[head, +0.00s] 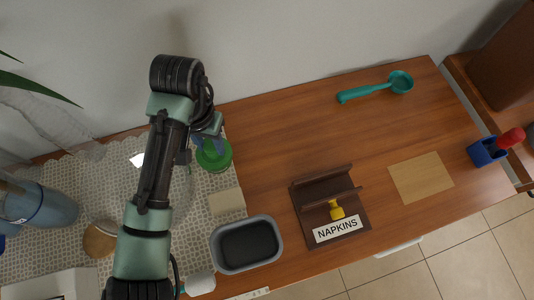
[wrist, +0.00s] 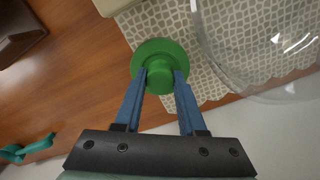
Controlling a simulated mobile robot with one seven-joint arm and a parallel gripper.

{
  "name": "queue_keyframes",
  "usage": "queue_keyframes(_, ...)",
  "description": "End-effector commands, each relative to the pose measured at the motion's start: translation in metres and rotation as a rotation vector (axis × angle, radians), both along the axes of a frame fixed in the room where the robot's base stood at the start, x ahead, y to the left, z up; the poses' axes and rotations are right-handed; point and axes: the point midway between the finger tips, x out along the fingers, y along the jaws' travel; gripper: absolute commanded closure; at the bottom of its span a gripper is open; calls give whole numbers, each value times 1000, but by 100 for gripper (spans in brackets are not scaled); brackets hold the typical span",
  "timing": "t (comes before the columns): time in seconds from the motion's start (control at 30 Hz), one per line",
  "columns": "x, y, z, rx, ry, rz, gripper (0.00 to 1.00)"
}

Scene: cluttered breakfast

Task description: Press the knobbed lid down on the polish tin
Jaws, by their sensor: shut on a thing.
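The green knobbed lid (wrist: 145,53) is a round disc with a short raised knob in its middle. In the wrist view my gripper (wrist: 162,76) is shut on the knob, one blue finger on each side. In the head view the lid (head: 214,160) is at the right edge of the patterned cloth, partly covered by my gripper (head: 207,143). I cannot make out the polish tin apart from the lid; anything under the disc is hidden. I cannot tell from these views whether the lid touches a tin.
A clear glass dome (wrist: 270,50) stands close beside the lid. A beige block (head: 226,202) and a grey tub (head: 247,244) are nearby. A napkin holder (head: 330,205) and a teal ladle (head: 375,87) lie right. The wooden table (head: 270,130) between is clear.

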Motion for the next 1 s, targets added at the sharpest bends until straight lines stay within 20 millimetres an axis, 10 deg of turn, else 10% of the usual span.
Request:
queue_keyframes(0.97,0,0,-16,-1,2,1,100)
queue_keyframes(1.0,0,0,-15,-1,2,0,53)
